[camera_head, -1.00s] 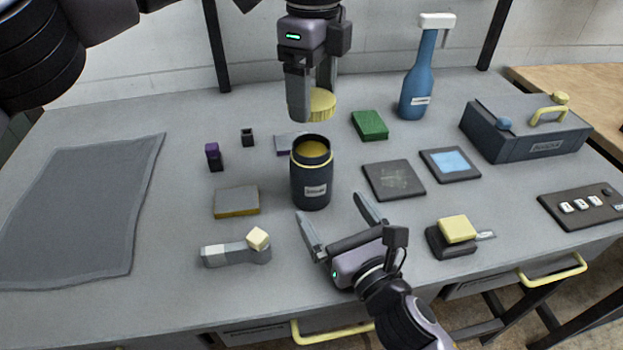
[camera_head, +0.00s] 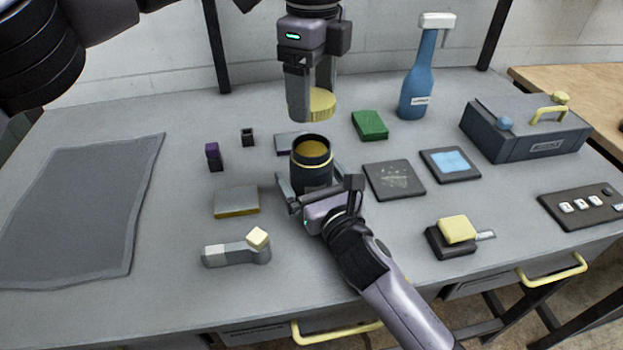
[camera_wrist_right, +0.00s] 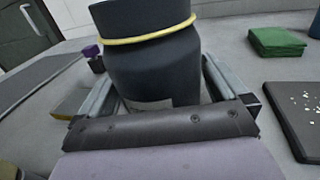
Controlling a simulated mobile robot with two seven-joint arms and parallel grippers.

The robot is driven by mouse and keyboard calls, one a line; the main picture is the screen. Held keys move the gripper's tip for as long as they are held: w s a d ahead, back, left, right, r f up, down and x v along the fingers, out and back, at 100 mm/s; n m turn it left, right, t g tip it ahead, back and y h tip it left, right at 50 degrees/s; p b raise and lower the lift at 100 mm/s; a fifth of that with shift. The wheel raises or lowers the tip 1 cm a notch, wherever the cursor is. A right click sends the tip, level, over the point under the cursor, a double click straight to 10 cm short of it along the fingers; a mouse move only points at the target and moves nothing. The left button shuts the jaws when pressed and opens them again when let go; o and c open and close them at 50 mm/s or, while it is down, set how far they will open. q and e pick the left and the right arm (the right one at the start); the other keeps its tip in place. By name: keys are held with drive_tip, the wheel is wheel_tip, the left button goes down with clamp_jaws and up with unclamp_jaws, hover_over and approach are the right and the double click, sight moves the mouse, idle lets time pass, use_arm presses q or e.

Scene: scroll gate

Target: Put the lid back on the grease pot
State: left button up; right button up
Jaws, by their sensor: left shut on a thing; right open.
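The grease pot (camera_head: 312,160) is a dark, upright, open jar with a yellow band and yellowish grease inside. It stands in the middle of the table and fills the right wrist view (camera_wrist_right: 150,65). My left gripper (camera_head: 311,108) points down above and behind the pot, shut on the yellow ribbed lid (camera_head: 322,103). The lid is held in the air, clear of the pot's mouth. My right gripper (camera_head: 308,190) is open, low at the front of the pot, with one finger on each side of it. Whether the fingers touch the pot cannot be told.
A grey-yellow sponge (camera_head: 236,201) and a grey tool with a cream knob (camera_head: 238,250) are at left front. A grey mat (camera_head: 80,210) covers the far left.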

drive_tip(key=c, duration=1.4)
use_arm(q)
hover_over(313, 151)
drive_tip(key=shift+f, duration=2.5)
use_arm(e)
drive_tip(key=shift+o, duration=0.2)
use_arm(q)
drive_tip(key=shift+f, duration=0.1)
drive_tip(key=shift+f, duration=0.8)
drive_tip(key=shift+f, duration=0.55)
